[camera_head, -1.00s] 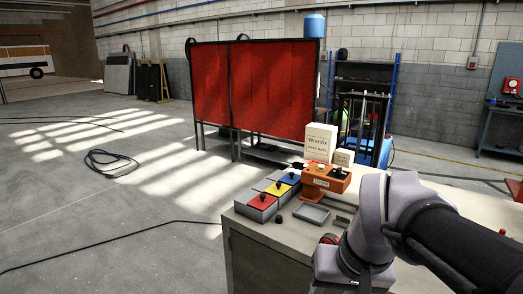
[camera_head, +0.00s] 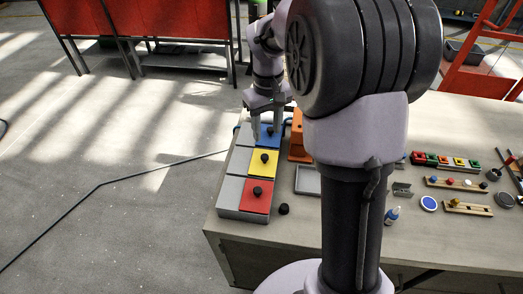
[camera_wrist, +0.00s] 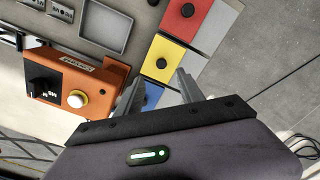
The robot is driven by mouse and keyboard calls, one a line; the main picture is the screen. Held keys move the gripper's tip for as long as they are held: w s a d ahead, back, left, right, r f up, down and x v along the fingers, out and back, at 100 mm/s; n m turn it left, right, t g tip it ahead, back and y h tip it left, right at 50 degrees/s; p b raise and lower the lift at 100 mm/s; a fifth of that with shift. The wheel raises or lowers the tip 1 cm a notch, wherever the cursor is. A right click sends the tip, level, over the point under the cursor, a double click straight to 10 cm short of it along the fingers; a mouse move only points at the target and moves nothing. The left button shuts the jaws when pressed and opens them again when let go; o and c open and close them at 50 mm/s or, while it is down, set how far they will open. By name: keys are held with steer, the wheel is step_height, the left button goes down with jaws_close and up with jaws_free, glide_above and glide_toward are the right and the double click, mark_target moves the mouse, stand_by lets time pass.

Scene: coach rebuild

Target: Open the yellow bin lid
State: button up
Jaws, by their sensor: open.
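The yellow bin lid (camera_head: 259,168) lies flat between the red lid (camera_head: 254,203) and the blue lid (camera_head: 267,142), with a grey surface to its left. It has a black knob (camera_head: 265,157). The yellow lid also shows in the wrist view (camera_wrist: 172,53), its knob (camera_wrist: 161,63) just beyond the fingertips. My gripper (camera_head: 268,139) is open and empty, pointing down over the blue lid. In the wrist view my gripper (camera_wrist: 158,78) has its two fingers apart, near the border of the blue and yellow lids. Fingertip height above the lids is hard to tell.
An orange box (camera_wrist: 75,90) with a white-topped button stands close beside the fingers. A shallow grey tray (camera_head: 308,181) and a small black knob-like piece (camera_head: 284,209) lie right of the bins. Several small items fill the bench's right side. My arm hides the bench's middle.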

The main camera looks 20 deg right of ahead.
mark_target(265, 156)
steer(key=f+b, duration=0.1)
steer(key=f, duration=0.2)
steer(key=f+b, duration=0.1)
steer(key=f, duration=0.3)
steer(key=f+b, duration=0.1)
steer(key=f, duration=0.3)
steer(key=shift+w+a, duration=0.15)
steer(key=shift+w, duration=0.1)
steer(key=shift+r, duration=0.1)
jaws_close()
stand_by(0.6)
